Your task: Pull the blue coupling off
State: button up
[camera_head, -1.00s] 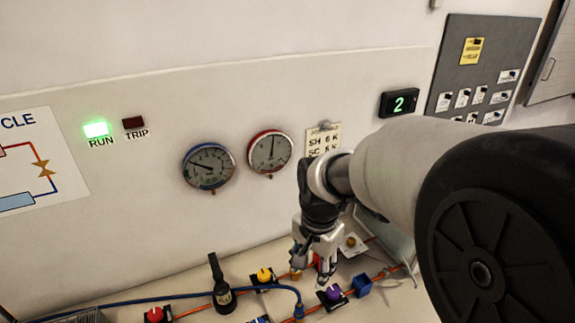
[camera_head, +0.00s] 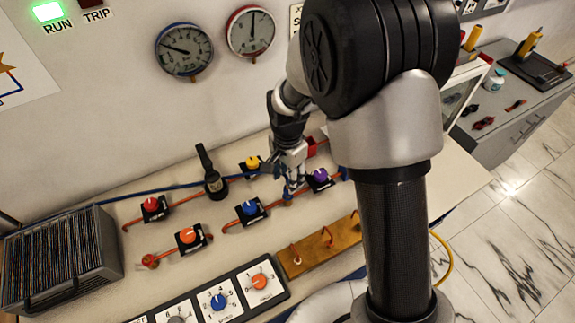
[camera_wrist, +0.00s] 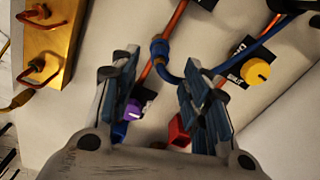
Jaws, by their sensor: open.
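The blue coupling (camera_wrist: 159,48) sits at the end of the blue hose (camera_wrist: 185,84), on an orange pipe, in the wrist view. My gripper (camera_wrist: 160,72) is open, with one finger on each side of the hose end. The coupling shows just beyond the gap between the fingertips, and I see nothing held. I cannot tell if a finger touches the hose. In the head view my gripper (camera_head: 291,180) is low over the bench by the purple-knob valve (camera_head: 319,177), and it largely hides the coupling there.
A yellow-knob valve (camera_head: 252,163) and a blue-knob valve (camera_head: 250,208) stand close to my gripper. A black-handled tool (camera_head: 212,178) stands upright to the left. A brass block (camera_head: 318,245) lies in front. A red part (camera_wrist: 179,131) shows near the right finger in the wrist view.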

notch_tip(320, 180, down, 7)
jog(key=shift+r+b, duration=0.1)
jog(key=shift+b, duration=0.65)
jog(key=shift+c, duration=0.4)
grip_shut()
